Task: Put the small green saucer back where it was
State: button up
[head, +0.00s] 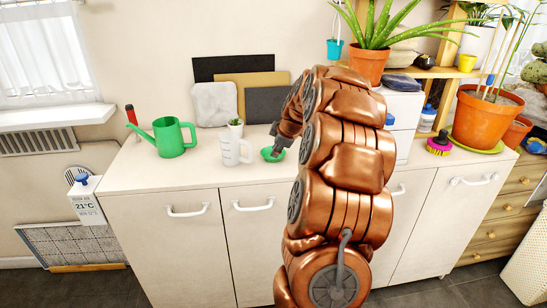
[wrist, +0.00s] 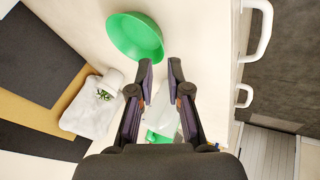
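The small green saucer (head: 271,156) lies on the white cabinet top, right of the measuring jug. It also shows in the wrist view (wrist: 137,37), just beyond and left of the fingertips. My gripper (head: 280,148) points down at the saucer's right side in the head view and partly covers it. In the wrist view my gripper (wrist: 160,64) has a clear gap between its fingers and nothing in them. Whether a fingertip touches the saucer's rim cannot be told.
The measuring jug (head: 235,149), a potted succulent (head: 236,127) and a green watering can (head: 169,138) stand left of the saucer. Boards (head: 262,104) lean on the wall behind. A large terracotta pot (head: 486,118) on a green saucer (head: 476,147) stands far right. The counter's front strip is clear.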

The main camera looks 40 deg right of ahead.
jog(key=b+v, duration=0.1)
jog(key=v, duration=0.5)
jog(key=shift+s+r, duration=0.15)
jog(key=shift+r, duration=0.2)
jog(key=s+a+f+m+g+y, duration=0.15)
jog(key=s+a, duration=0.25)
jog(key=a, duration=1.1)
jog(key=s+a+f+m+g+y, duration=0.1)
jog(key=s+a+f+g, duration=0.15)
jog(key=a, duration=1.25)
jog(key=s+a+f+m+g, duration=0.2)
jog(key=s+a, duration=0.3)
jog(key=s, duration=0.7)
jog(key=s+a+f+m+g, duration=0.2)
jog(key=s+a, duration=0.3)
jog(key=s, duration=0.7)
jog(key=shift+a+f+h, duration=0.35)
jog(key=shift+a+f, duration=0.05)
jog(key=shift+f, duration=0.3)
jog(key=shift+r+m, duration=0.15)
jog(key=shift+m, duration=0.1)
notch_tip(320, 180, up, 6)
jog(key=p, duration=0.6)
